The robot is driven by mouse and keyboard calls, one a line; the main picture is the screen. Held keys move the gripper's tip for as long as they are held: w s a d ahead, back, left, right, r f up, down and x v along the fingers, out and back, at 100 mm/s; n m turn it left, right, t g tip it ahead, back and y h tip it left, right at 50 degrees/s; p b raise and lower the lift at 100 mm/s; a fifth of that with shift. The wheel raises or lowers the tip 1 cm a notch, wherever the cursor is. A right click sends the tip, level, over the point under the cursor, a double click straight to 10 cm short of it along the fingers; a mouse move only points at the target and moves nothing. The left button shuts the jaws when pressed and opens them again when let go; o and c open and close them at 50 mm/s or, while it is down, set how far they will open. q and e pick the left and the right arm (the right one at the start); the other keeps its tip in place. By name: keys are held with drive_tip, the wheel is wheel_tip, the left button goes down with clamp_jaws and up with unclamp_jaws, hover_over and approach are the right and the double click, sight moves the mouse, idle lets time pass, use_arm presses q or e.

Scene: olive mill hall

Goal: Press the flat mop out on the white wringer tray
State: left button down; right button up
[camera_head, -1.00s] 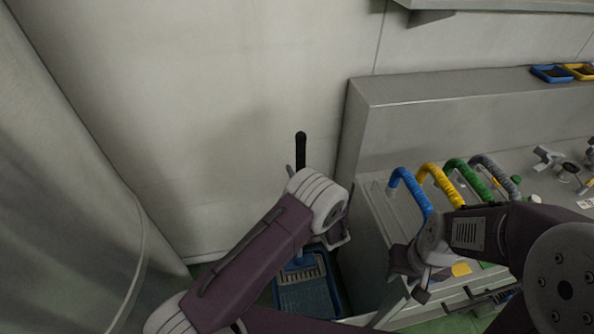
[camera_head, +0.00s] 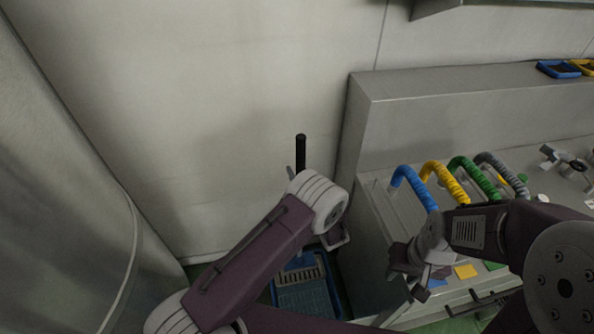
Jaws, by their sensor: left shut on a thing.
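A black handle grip (camera_head: 301,150) stands upright against the wall, and my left gripper (camera_head: 298,178) is shut on it, mostly hidden behind my own wrist. Below, a blue tray (camera_head: 338,297) lies on the green floor beside the cabinet. A pale ribbed strip (camera_head: 298,274) crosses it, with a blue part above. My arm hides much of this, and I cannot clearly tell the mop head from the wringer. My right gripper (camera_head: 410,280) hangs in front of the cabinet; its fingers are too unclear to tell open from shut.
A grey cabinet (camera_head: 420,105) stands on the right. Blue (camera_head: 411,182), yellow (camera_head: 440,178), green (camera_head: 474,180) and grey (camera_head: 502,172) curved handles rise from its top. A large metal cylinder (camera_head: 60,190) stands at the left. The pale wall is close behind the handle.

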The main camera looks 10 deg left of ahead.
idle(0.3)
drive_tip(key=shift+f+b, duration=0.9)
drive_tip(key=shift+f+b, duration=0.75)
drive_tip(key=shift+b, duration=0.05)
drive_tip(key=shift+f+b, duration=0.75)
drive_tip(key=shift+f, duration=0.05)
